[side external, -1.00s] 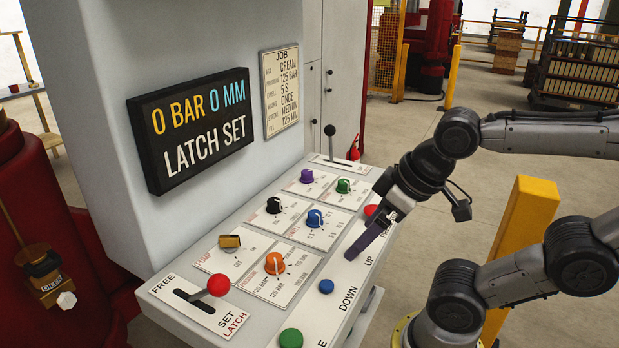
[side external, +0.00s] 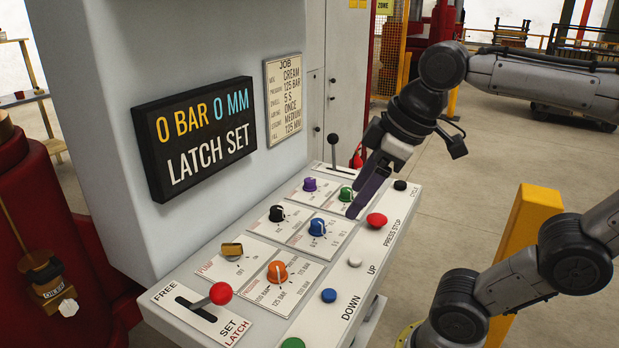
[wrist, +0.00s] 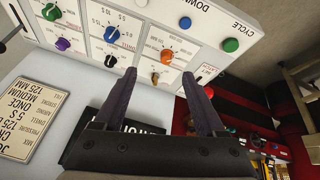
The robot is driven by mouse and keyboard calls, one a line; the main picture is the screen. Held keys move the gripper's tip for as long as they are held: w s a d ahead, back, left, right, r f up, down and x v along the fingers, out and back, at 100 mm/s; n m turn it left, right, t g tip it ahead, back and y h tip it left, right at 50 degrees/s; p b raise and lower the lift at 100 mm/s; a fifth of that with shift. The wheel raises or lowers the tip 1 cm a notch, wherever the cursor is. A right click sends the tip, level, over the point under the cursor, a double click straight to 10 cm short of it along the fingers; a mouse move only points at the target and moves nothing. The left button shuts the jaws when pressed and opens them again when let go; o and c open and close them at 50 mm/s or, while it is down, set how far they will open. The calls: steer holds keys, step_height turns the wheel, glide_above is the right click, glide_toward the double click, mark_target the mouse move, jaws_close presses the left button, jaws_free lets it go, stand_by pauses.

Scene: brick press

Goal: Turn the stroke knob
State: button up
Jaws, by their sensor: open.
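The sloping panel (side external: 258,330) carries several knobs; their small labels are too blurred for me to tell which is the stroke knob. A purple knob (side external: 309,184) and a green knob (side external: 346,194) are at its far end. A black knob (side external: 276,213) and a blue knob (side external: 317,227) are in the middle, and an orange knob (side external: 277,271) is nearer. My gripper (side external: 352,213) is open and empty, fingers pointing down, beside the green and blue knobs in the side view. In the wrist view the fingers (wrist: 160,73) are spread below the black knob (wrist: 111,61) and orange knob (wrist: 167,55).
A red-balled latch lever (side external: 220,293) and a brass switch (side external: 232,249) stand at the near end. A red stop button (side external: 377,220) and a blue button (side external: 329,295) line the right edge. The display (side external: 200,138) reads 0 BAR, 0 MM, LATCH SET. A job card (side external: 284,97) hangs beside it.

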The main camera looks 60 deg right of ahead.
steer(key=w+d+r+n, duration=0.1)
steer(key=w+d+r, duration=0.2)
steer(key=w+r, duration=0.45)
steer(key=m+g, duration=0.2)
steer(key=g, duration=0.3)
glide_above(309, 179)
step_height(309, 179, down, 13)
step_height(309, 179, down, 13)
steer(key=shift+s, duration=0.1)
jaws_close()
